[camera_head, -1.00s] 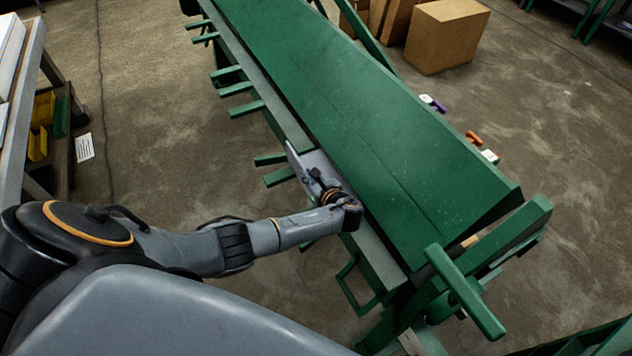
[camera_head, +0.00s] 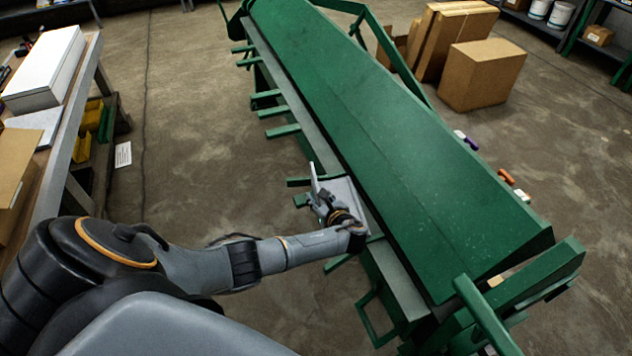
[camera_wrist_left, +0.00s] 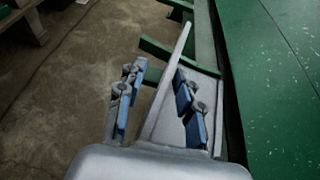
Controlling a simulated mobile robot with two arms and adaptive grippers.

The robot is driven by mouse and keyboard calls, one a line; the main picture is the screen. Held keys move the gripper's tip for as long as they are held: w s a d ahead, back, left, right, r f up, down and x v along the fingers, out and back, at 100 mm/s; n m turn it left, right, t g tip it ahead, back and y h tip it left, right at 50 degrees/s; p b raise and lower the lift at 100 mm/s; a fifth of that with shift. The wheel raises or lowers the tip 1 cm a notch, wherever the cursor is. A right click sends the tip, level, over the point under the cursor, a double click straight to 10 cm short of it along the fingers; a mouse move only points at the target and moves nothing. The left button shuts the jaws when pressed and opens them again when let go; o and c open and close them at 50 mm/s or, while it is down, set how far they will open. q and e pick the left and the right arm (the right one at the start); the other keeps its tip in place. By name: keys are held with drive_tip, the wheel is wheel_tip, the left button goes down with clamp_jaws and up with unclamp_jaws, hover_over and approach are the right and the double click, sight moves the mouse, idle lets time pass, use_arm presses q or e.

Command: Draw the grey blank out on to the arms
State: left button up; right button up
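The grey blank (camera_head: 345,194) is a metal sheet with an upturned flange along its outer side. It sticks out from the left side of the green folding machine (camera_head: 400,150), over the green arms (camera_head: 300,181). The wrist view shows its flat part (camera_wrist_left: 208,80) running right to the green beam, with an arm (camera_wrist_left: 165,52) at its outer side. My left gripper (camera_head: 322,200) is at the flange. In the wrist view its blue-padded fingers (camera_wrist_left: 160,105) stand apart, one on each side of the flange, with a gap showing at the left finger. My right gripper is out of view.
More green arms (camera_head: 283,131) stick out farther along the machine. A workbench (camera_head: 75,95) with yellow bins stands at the left. Cardboard boxes (camera_head: 482,75) stand behind the machine. The floor (camera_head: 200,120) between bench and machine is clear.

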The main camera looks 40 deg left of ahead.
use_arm(q)
drive_tip(key=s+d+r, duration=0.2)
drive_tip(key=s+r, duration=0.1)
drive_tip(key=shift+d, duration=0.25)
idle(0.6)
drive_tip(key=shift+w, duration=0.1)
idle(0.4)
